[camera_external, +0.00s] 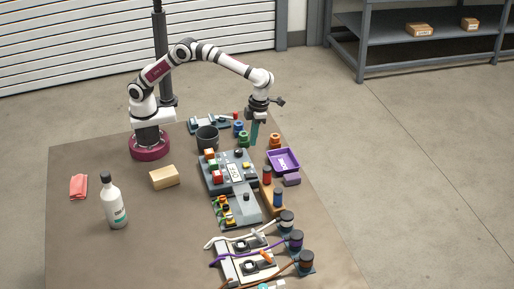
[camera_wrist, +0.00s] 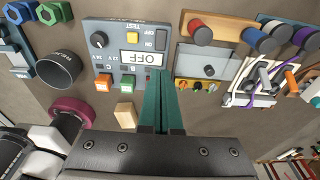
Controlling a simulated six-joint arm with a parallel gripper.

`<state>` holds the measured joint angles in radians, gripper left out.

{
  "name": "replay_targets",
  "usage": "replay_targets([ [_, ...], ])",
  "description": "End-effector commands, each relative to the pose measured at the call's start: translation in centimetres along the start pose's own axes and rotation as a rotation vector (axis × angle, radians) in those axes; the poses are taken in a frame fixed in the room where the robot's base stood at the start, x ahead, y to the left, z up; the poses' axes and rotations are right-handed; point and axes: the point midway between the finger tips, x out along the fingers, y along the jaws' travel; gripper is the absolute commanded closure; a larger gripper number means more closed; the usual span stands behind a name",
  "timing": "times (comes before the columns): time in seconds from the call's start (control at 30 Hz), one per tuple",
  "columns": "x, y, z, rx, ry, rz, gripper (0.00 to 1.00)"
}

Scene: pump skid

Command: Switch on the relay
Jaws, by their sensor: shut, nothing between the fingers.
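A grey-blue control panel (camera_external: 228,171) stands mid-table and fills the upper left of the wrist view (camera_wrist: 90,58). It carries a black round knob (camera_wrist: 99,40), a yellow button (camera_wrist: 132,37) by the word TEST, a dark ON/OFF switch (camera_wrist: 161,38) and a white sign reading OFF (camera_wrist: 143,57). Coloured buttons line its lower edge, including an orange one (camera_wrist: 103,83); the one near A is partly hidden by my fingers. My gripper (camera_external: 254,141) has teal fingers pointing down, shut and empty, above the table behind the panel. In the wrist view the fingers (camera_wrist: 162,80) overlap the panel's lower right corner.
A grey plate with a black knob (camera_wrist: 208,70) adjoins the panel. A dark cup (camera_external: 207,138), purple tray (camera_external: 284,160), wooden rack (camera_external: 268,198), cable connectors (camera_external: 295,240) and tan block (camera_external: 164,178) surround it. A white bottle (camera_external: 115,205) stands left. The left front table is mostly clear.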

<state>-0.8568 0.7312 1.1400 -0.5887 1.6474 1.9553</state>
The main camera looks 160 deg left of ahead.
Motion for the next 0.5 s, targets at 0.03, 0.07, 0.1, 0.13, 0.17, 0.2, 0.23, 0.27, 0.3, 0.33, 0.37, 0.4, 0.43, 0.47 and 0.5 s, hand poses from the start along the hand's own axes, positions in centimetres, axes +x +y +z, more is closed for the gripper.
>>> replay_targets([
  [0.03,0.6,0.0,0.0,-0.001,0.002,0.002,1.0],
  [0.07,1.0,0.0,-0.1,-0.001,0.003,0.003,1.0],
  [0.1,1.8,0.0,-0.1,-0.001,0.003,0.003,1.0],
  [0.13,2.4,0.1,-0.1,0.0,0.003,0.003,1.0],
  [0.17,3.1,0.1,-0.1,-0.001,0.003,0.004,1.0],
  [0.2,4.0,0.0,-0.1,0.0,0.004,0.003,1.0],
  [0.23,4.7,0.1,-0.1,0.0,0.004,0.004,1.0],
  [0.27,5.3,0.1,-0.1,0.0,0.003,0.004,1.0],
  [0.3,6.2,0.1,-0.1,0.0,0.004,0.004,1.0],
  [0.33,6.9,0.1,-0.1,0.0,0.003,0.003,1.0],
  [0.37,7.5,0.1,-0.1,0.0,0.003,0.004,1.0],
  [0.4,8.4,0.1,-0.1,0.0,0.003,0.003,1.0],
  [0.43,9.0,0.0,-0.1,-0.001,0.003,0.003,1.0],
  [0.47,9.7,0.1,-0.1,0.0,0.003,0.004,1.0],
  [0.5,10.4,0.1,-0.1,0.001,0.003,0.004,1.0],
])
